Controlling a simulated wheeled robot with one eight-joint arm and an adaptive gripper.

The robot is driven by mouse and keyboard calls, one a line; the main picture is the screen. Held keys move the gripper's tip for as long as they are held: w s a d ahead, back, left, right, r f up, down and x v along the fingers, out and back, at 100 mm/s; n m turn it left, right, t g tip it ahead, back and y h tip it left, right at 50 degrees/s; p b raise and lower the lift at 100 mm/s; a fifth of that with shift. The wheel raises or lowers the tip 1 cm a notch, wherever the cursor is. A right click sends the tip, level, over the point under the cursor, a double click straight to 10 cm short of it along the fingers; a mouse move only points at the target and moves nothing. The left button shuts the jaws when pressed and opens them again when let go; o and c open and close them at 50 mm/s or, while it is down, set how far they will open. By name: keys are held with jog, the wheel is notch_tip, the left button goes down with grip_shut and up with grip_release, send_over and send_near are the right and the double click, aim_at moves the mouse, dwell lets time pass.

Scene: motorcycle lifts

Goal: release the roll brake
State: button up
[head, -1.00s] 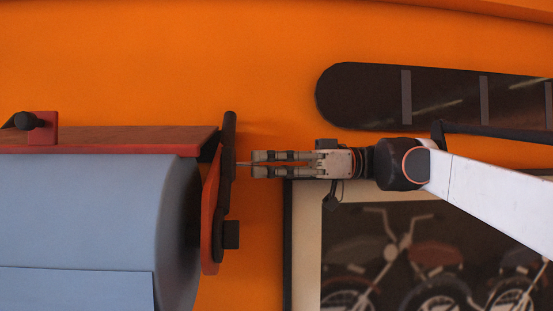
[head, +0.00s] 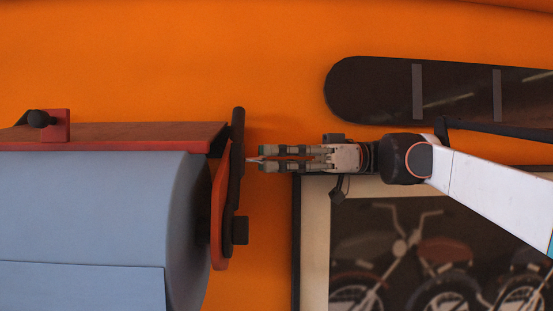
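A large grey-blue roll (head: 90,220) under a wooden board with a red edge fills the left side of the head view. At its right end is a red end plate (head: 218,225) with a long upright black bar (head: 238,160) and a dark block (head: 240,231) low on it. A black knob (head: 39,119) on a red bracket stands at the upper left. No label tells which part is the brake. My gripper (head: 260,160) points left, just right of the black bar, with its fingers close together. A small gap to the bar shows; depth is unclear.
The orange wall (head: 180,60) is behind everything. A framed motorcycle picture (head: 314,250) hangs at the lower right, behind my arm. A long dark board (head: 390,95) hangs above my arm.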

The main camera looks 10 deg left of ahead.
jog(key=v, duration=0.7)
jog(key=shift+w+d, duration=0.15)
jog(key=shift+d, duration=0.1)
